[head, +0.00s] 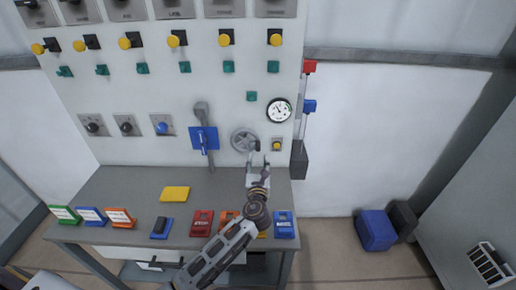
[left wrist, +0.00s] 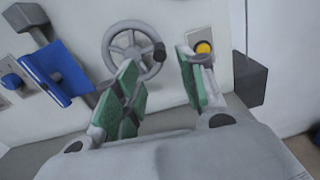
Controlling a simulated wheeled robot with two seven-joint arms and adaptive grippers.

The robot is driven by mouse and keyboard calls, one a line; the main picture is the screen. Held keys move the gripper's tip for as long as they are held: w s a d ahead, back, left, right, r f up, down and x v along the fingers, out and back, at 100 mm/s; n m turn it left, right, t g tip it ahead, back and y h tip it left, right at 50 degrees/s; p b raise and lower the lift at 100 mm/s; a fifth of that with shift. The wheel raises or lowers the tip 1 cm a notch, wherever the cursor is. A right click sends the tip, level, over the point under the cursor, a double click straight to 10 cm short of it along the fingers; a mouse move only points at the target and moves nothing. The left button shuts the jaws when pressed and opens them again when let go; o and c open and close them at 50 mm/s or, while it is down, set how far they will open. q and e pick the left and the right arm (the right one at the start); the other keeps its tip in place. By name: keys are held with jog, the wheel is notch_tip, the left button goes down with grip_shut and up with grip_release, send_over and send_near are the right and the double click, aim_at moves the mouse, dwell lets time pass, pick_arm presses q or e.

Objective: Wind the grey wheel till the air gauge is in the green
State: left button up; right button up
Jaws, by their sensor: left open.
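The grey wheel (head: 244,139) is a spoked handwheel on the white panel, above the right part of the bench. In the left wrist view the wheel (left wrist: 122,47) shows a dark knob (left wrist: 159,51) on the right of its rim. The round air gauge (head: 279,110) is on the panel up and right of the wheel; its needle and colours are too small to read. My left gripper (head: 258,158) is just below and right of the wheel. Its green-padded fingers (left wrist: 160,85) are apart with nothing between them. My right gripper does not show.
A blue lever (head: 203,139) is left of the wheel, and a yellow button (head: 277,145) is close on its right. A dark weight box (head: 299,160) hangs at the panel's right edge. Several coloured blocks lie on the grey bench (head: 130,183) below.

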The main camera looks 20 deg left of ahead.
aim_at(258, 150)
pick_arm(q)
jog(key=shift+x, duration=4.9)
grip_shut()
